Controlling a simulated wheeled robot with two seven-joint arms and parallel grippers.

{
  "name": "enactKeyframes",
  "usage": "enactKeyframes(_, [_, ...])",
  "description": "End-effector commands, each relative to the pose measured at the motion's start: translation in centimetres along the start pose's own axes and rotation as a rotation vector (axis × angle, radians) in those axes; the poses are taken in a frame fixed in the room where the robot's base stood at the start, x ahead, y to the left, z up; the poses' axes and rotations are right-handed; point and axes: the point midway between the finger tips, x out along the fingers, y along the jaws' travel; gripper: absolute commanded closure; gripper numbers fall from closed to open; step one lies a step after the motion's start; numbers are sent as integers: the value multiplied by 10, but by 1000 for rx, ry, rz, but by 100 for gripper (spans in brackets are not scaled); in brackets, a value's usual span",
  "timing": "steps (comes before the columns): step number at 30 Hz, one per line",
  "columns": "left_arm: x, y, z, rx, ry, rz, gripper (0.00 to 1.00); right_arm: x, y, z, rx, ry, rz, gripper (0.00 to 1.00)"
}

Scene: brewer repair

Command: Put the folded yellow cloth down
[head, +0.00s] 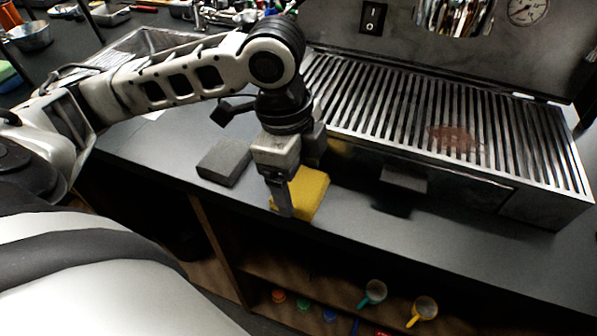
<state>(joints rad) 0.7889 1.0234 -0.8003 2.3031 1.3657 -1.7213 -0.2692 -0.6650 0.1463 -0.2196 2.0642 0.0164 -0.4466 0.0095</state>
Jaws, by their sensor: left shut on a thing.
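The folded yellow cloth (309,194) is at the front edge of the dark counter (170,142), left of the brewer's slatted tray. My left gripper (282,205) points down and is shut on the cloth, with a finger in front of its left part. The gripper hides some of the cloth. I cannot tell whether the cloth touches the counter. My right gripper is not in view.
A dark grey block (224,162) lies on the counter just left of the gripper. The brewer's drip grate (450,125) has a brown stain (455,138). A sink (150,42) is behind my arm. Cups (373,291) sit on the lower shelf. The counter right of the cloth is clear.

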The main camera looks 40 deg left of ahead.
Motion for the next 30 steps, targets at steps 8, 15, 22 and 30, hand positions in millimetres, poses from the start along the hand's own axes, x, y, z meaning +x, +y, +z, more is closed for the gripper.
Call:
enactKeyframes(8, [2,1,0,0,-1,3,0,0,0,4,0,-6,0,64])
enactKeyframes(15, [11,0,1,1,1,0,0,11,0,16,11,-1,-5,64])
enactKeyframes(22, [-50,-4,2,-1,1,-5,0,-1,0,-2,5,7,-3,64])
enactKeyframes(30, [-114,-4,2,0,2,-3,0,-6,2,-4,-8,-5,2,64])
